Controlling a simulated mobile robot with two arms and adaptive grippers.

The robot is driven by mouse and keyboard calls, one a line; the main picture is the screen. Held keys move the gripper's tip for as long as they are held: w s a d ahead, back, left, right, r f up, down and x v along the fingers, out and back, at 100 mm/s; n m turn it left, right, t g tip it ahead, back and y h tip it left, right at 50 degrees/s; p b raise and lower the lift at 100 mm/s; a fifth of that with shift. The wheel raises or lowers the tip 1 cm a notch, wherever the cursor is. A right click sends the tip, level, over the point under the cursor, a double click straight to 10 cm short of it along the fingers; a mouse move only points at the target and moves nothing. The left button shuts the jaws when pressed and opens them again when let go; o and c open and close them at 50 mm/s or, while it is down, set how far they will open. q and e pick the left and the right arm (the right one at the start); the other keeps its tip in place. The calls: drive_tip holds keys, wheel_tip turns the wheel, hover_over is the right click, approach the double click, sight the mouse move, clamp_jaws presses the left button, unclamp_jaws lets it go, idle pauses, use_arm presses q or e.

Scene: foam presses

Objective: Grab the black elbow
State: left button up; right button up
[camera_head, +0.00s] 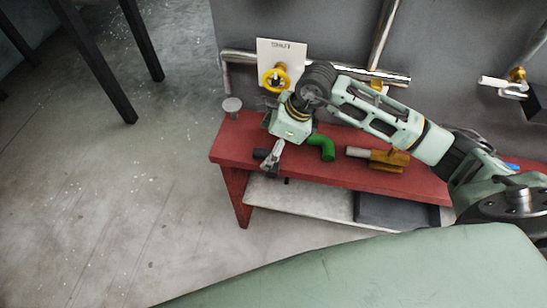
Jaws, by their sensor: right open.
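The black elbow (260,154) lies at the left end of the red bench, mostly hidden behind my right gripper. A short dark end of it shows to the left of the fingers. My right gripper (267,168) comes in from the right, reaches down over the elbow and is open. The fingers overlap the elbow in the picture; I cannot tell whether they are around it or touching it. My left gripper is out of view.
Behind are a wall pipe and a yellow handwheel (288,77).

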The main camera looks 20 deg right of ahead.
sight(258, 165)
drive_tip(key=x, duration=0.2)
drive_tip(key=p+x, duration=0.1)
drive_tip(key=x, duration=0.1)
drive_tip(key=p+x, duration=0.1)
drive_tip(key=x, duration=0.2)
drive_tip(key=shift+w+d+f, duration=0.1)
drive_tip(key=shift+w+d, duration=0.05)
drive_tip(key=shift+d, duration=0.25)
drive_tip(key=shift+w+a+f, duration=0.1)
drive_tip(key=shift+f, duration=0.25)
drive_tip(key=c, duration=1.1)
drive_tip(key=shift+s+f, duration=0.1)
drive_tip(key=shift+s, duration=0.1)
clamp_jaws()
